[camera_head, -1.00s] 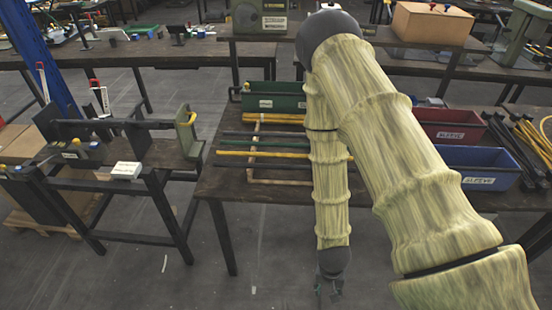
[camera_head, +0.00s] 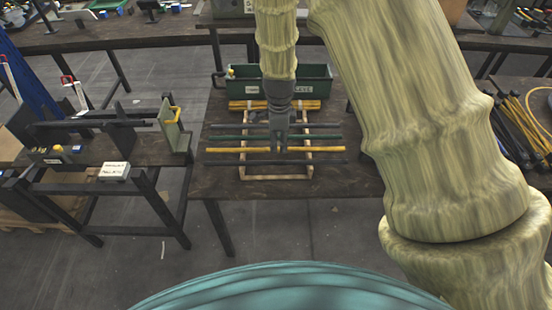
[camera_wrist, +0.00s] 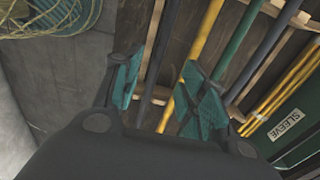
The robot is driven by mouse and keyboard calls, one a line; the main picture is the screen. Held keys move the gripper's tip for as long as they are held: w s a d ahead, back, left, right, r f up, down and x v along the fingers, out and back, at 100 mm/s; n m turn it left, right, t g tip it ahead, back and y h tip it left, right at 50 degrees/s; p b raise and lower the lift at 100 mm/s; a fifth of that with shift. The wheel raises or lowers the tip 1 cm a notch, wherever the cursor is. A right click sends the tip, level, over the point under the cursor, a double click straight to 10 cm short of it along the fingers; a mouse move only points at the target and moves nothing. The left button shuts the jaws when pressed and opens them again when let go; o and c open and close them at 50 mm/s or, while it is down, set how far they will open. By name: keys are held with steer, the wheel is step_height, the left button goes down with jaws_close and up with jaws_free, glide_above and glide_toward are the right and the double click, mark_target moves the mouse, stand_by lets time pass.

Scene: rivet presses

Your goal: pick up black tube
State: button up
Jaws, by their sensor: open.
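Two black tubes lie on a light wooden frame (camera_head: 243,172) on the table. The near black tube (camera_head: 225,162) is at the front of the row, and the far black tube (camera_head: 322,125) is at the back. A yellow tube (camera_head: 228,150) and a green tube (camera_head: 232,137) lie between them. My gripper (camera_head: 279,146) hangs over the row, open and empty. In the wrist view its teal-padded fingers (camera_wrist: 160,75) stand apart; a black tube (camera_wrist: 157,55) and the yellow tube (camera_wrist: 196,50) show beyond and between them. Its exact height above the tubes is unclear.
A bundle of yellow tubes (camera_head: 300,105) lies behind the row, in front of a green bin (camera_head: 318,80) labelled SLEEVE. A second table with a fixture and white box (camera_head: 114,170) stands left. Bare tabletop (camera_head: 310,185) lies in front of the frame.

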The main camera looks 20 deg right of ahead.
steer(key=p, duration=0.1)
glide_above(276, 162)
steer(key=shift+d+f, duration=0.2)
steer(key=shift+f, duration=0.95)
steer(key=shift+d+f, duration=0.15)
steer(key=shift+f, duration=0.95)
steer(key=shift+a+f+p, duration=0.25)
steer(key=shift+f+p, duration=0.75)
steer(key=shift+f, duration=0.25)
steer(key=shift+w+f+p, duration=0.1)
steer(key=shift+f+p, duration=0.3)
steer(key=shift+f, duration=1)
jaws_close()
